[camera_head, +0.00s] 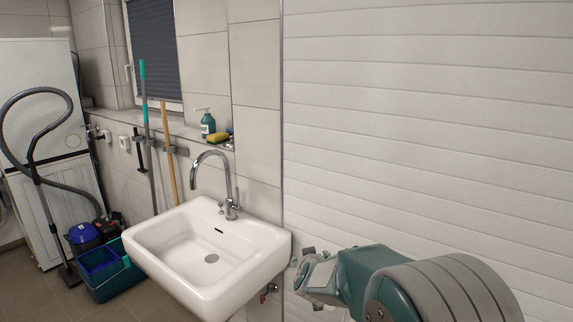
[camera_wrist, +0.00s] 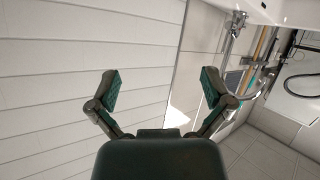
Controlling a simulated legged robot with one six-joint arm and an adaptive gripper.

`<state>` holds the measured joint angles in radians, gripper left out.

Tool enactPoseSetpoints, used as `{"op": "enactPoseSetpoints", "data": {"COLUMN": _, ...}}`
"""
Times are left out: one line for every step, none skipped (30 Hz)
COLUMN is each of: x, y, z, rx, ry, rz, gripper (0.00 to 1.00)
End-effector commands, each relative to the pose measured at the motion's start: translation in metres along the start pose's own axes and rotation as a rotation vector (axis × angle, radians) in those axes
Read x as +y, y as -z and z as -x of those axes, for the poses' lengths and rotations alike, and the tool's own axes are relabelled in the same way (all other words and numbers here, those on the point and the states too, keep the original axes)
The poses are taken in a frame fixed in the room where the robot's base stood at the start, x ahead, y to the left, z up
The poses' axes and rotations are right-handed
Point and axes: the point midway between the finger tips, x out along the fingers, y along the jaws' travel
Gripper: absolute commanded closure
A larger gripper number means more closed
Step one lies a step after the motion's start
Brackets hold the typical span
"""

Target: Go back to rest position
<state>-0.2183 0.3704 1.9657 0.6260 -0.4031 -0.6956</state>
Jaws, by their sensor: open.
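My gripper (camera_wrist: 159,90) is open and empty in the wrist view, its two green-padded fingers spread wide apart. Behind the fingers are the white panelled wall and paler tiles. In the head view my gripper (camera_head: 312,277) is at the lower right, just right of the sink's edge and in front of the white wall. My green and grey arm extends from it toward the bottom right corner. Part of the gripper is hidden by the arm there. The stacked dryer seems to be the white appliance (camera_head: 40,85) at the far left, partly cut off by the frame.
A white sink (camera_head: 163,250) with a chrome tap (camera_head: 230,190) stands left of my gripper. A soap bottle (camera_head: 208,124) and sponge sit on the ledge. Mop handles, a vacuum cleaner (camera_head: 83,236) and a green bucket (camera_head: 108,278) stand at left. The white wall (camera_head: 430,130) bounds the right.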

Motion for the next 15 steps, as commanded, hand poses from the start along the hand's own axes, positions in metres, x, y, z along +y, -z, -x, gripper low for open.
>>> {"op": "enactPoseSetpoints", "data": {"x": 0.004, "y": 0.007, "z": 0.013, "rx": -0.006, "ry": 0.022, "rz": -0.013, "gripper": 0.00}}
{"op": "enactPoseSetpoints", "data": {"x": 0.005, "y": 0.010, "z": 0.021, "rx": -0.013, "ry": 0.038, "rz": -0.019, "gripper": 0.00}}
{"op": "enactPoseSetpoints", "data": {"x": 0.007, "y": 0.013, "z": 0.031, "rx": -0.025, "ry": 0.059, "rz": -0.028, "gripper": 0.00}}
{"op": "enactPoseSetpoints", "data": {"x": 0.008, "y": 0.015, "z": 0.039, "rx": -0.032, "ry": 0.073, "rz": -0.033, "gripper": 0.00}}
{"op": "enactPoseSetpoints", "data": {"x": 0.009, "y": 0.016, "z": 0.046, "rx": -0.042, "ry": 0.087, "rz": -0.039, "gripper": 0.00}}
{"op": "enactPoseSetpoints", "data": {"x": 0.011, "y": 0.018, "z": 0.057, "rx": -0.055, "ry": 0.104, "rz": -0.046, "gripper": 0.00}}
{"op": "enactPoseSetpoints", "data": {"x": 0.013, "y": 0.019, "z": 0.065, "rx": -0.065, "ry": 0.117, "rz": -0.051, "gripper": 0.00}}
{"op": "enactPoseSetpoints", "data": {"x": 0.014, "y": 0.019, "z": 0.073, "rx": -0.075, "ry": 0.129, "rz": -0.056, "gripper": 0.00}}
{"op": "enactPoseSetpoints", "data": {"x": 0.016, "y": 0.020, "z": 0.084, "rx": -0.089, "ry": 0.145, "rz": -0.061, "gripper": 0.00}}
{"op": "enactPoseSetpoints", "data": {"x": 0.017, "y": 0.020, "z": 0.092, "rx": -0.101, "ry": 0.155, "rz": -0.066, "gripper": 0.00}}
{"op": "enactPoseSetpoints", "data": {"x": 0.019, "y": 0.020, "z": 0.100, "rx": -0.112, "ry": 0.165, "rz": -0.069, "gripper": 0.00}}
{"op": "enactPoseSetpoints", "data": {"x": 0.021, "y": 0.019, "z": 0.111, "rx": -0.129, "ry": 0.177, "rz": -0.075, "gripper": 0.00}}
{"op": "enactPoseSetpoints", "data": {"x": 0.022, "y": 0.018, "z": 0.119, "rx": -0.142, "ry": 0.186, "rz": -0.078, "gripper": 0.00}}
{"op": "enactPoseSetpoints", "data": {"x": 0.024, "y": 0.018, "z": 0.128, "rx": -0.154, "ry": 0.194, "rz": -0.082, "gripper": 0.00}}
{"op": "enactPoseSetpoints", "data": {"x": 0.026, "y": 0.015, "z": 0.139, "rx": -0.172, "ry": 0.204, "rz": -0.085, "gripper": 0.00}}
